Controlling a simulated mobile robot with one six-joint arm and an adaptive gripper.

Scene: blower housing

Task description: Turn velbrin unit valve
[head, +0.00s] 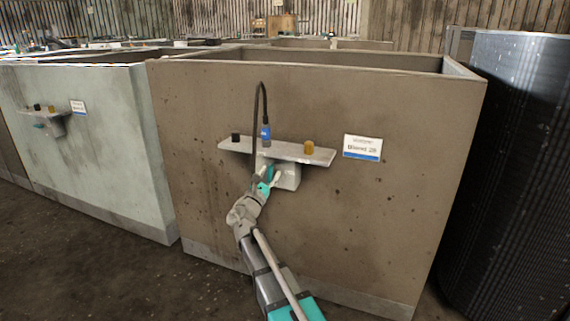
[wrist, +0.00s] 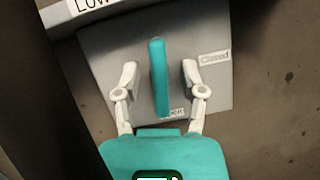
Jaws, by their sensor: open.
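A teal valve handle (wrist: 158,77) stands out from a grey plate (wrist: 100,65) in the wrist view, nearly upright in the picture. A label at its right seems to read "closed"; the label by its lower end is partly hidden and hard to read. My gripper (wrist: 160,72) is open, with one finger on each side of the handle and a gap on both sides. In the head view my gripper (head: 270,180) is at the pale valve box (head: 288,177) under a shelf on the brown tank (head: 400,200). I cannot confirm the name velbrin on the sign.
A pale green tank (head: 105,150) stands left, a dark ribbed cylinder (head: 515,180) right.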

